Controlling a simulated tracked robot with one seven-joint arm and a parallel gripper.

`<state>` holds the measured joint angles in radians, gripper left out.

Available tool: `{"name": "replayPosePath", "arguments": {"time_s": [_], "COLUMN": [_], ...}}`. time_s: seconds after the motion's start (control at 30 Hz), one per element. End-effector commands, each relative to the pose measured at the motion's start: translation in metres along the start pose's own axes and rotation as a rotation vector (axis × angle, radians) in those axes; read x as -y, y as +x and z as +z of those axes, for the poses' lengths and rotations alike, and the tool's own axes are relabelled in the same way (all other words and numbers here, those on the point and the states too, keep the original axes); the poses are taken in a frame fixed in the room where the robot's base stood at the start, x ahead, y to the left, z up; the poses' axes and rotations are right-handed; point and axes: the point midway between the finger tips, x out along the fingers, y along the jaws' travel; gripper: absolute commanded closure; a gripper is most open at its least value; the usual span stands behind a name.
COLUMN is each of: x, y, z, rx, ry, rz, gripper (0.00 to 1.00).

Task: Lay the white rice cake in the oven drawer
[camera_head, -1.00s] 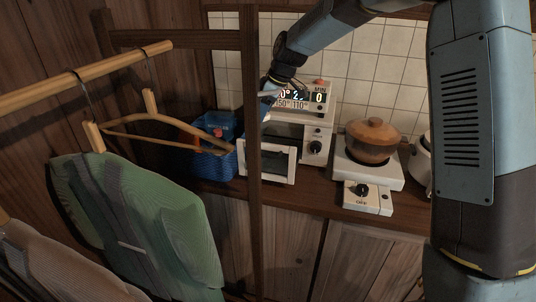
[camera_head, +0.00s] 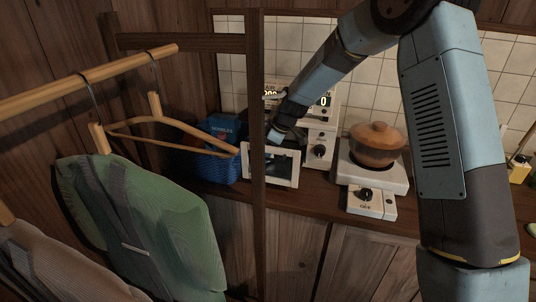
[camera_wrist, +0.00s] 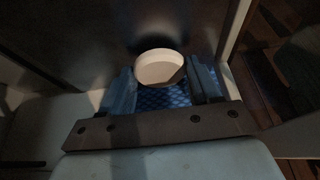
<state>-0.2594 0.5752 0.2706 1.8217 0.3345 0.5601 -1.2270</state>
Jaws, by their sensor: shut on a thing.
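The white rice cake (camera_wrist: 160,68) is a pale round disc between the two blue fingers of my gripper (camera_wrist: 163,88) in the wrist view. The gripper is shut on it. In the head view my gripper (camera_head: 276,138) points down at the white-framed oven drawer (camera_head: 283,182), which stands out from the white oven (camera_head: 321,139). The rice cake cannot be made out there. A dark surface lies beyond the cake in the wrist view; I cannot tell whether the cake touches it.
A dark wooden post (camera_head: 257,220) stands in front of the drawer's left side. A blue basket (camera_head: 219,168) is left of the oven. A brown lidded pot (camera_head: 376,145) sits on a white stove (camera_head: 372,175) to the right. A hanger with a green garment (camera_head: 150,230) fills the left foreground.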

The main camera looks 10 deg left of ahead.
Motion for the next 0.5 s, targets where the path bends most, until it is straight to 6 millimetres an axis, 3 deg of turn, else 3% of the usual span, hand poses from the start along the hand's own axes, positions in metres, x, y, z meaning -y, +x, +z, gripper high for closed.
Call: {"name": "replayPosePath", "arguments": {"time_s": [0.5], "x": [-0.0003], "y": [0.0122], "z": [0.0057], "rx": [0.000], "ry": [0.000], "rz": [0.000], "gripper": [0.68]}}
